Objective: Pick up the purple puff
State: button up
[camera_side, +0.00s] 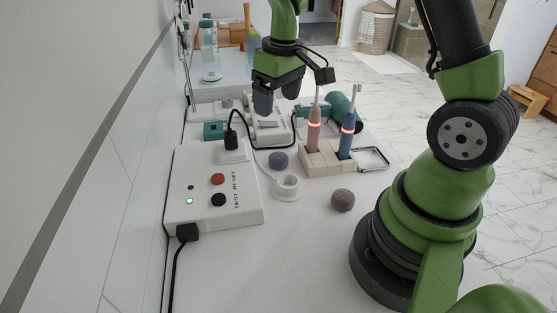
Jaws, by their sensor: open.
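Two small round fuzzy puffs lie on the white counter (235,275). The mauve-purple puff (343,200) is at the right, in front of the toothbrush holder and near my arm's base. The other puff, a greyish blue-violet one (278,160), is further back, just behind the small white ring-shaped stand. My gripper (277,98) is open and empty, pointing down above the back part of the counter. It is behind both puffs and well above them, touching neither. No puff is hidden.
A white test box (212,190) with a plugged-in black cable stands at the left. A white ring stand (287,187) is between the puffs. A holder (328,160) carries red and blue toothbrushes. A cable loops behind. The front counter is clear.

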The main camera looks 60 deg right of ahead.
jog(key=g, duration=0.1)
send_over(280, 156)
jog(key=shift+n, duration=0.4)
notch_tip(280, 156, down, 11)
jog(key=shift+s+r, duration=0.15)
jog(key=shift+r, duration=0.05)
notch_tip(280, 156, down, 6)
jog(key=shift+r, duration=0.1)
jog(key=c, duration=1)
